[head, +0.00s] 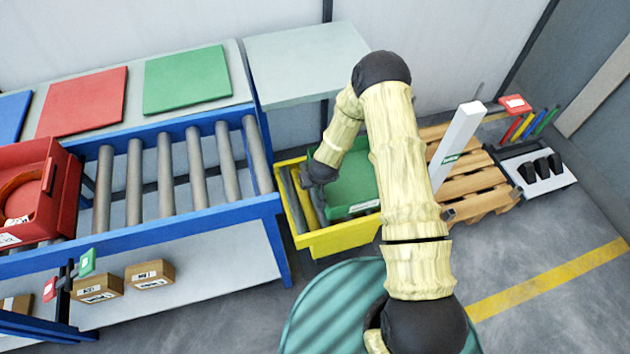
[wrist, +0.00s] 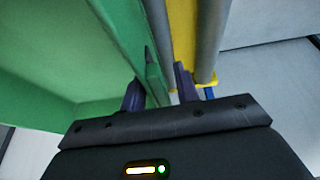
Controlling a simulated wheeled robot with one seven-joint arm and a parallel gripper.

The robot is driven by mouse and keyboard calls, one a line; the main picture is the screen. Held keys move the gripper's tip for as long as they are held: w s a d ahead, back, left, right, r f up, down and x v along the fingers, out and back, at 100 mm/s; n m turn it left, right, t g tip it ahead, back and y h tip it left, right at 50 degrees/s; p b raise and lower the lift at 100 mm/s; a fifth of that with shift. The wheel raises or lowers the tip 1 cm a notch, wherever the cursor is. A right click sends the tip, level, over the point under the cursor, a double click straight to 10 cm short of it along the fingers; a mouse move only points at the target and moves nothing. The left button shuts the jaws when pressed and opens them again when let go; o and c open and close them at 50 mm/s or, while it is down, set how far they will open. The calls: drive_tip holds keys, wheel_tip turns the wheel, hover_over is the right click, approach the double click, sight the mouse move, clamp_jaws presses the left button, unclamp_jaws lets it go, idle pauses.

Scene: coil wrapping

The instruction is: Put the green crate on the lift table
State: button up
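The green crate (head: 352,188) is at the yellow frame with grey rollers (head: 342,238), over its right part; I cannot tell whether it rests on the rollers. No surface is labelled as the lift table, so I cannot tell which one it is. My gripper (head: 320,182) is at the crate's left wall. In the wrist view, my gripper (wrist: 160,88) points down with one finger inside the green crate (wrist: 112,45) and one outside its wall. A gap shows between the outer finger and the wall. My arm hides the crate's right side.
A blue roller conveyor (head: 205,222) stands at left with a red crate (head: 40,180). A pale table (head: 305,62) stands behind the yellow frame. A wooden pallet (head: 470,180) lies at right. A teal ribbed disc (head: 318,310) is in front.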

drive_tip(key=shift+r, duration=0.1)
drive_tip(key=p+v, duration=0.1)
drive_tip(key=v, duration=1.1)
drive_tip(key=shift+s, duration=0.1)
idle(0.5)
drive_tip(key=s+d+r+m, duration=0.1)
drive_tip(key=s+d+r, duration=0.15)
drive_tip(key=r, duration=0.45)
drive_tip(key=s+d+r, duration=0.2)
drive_tip(key=d+r, duration=0.2)
drive_tip(key=r, duration=0.3)
drive_tip(key=s+d+r+m+g+h, duration=0.1)
drive_tip(key=s+d+r+m, duration=0.1)
drive_tip(key=s+d+r, duration=0.4)
drive_tip(key=s+r, duration=0.3)
drive_tip(key=s, duration=0.1)
drive_tip(key=shift+s+g, duration=0.15)
drive_tip(key=shift+g, duration=0.15)
drive_tip(key=shift+d, duration=0.1)
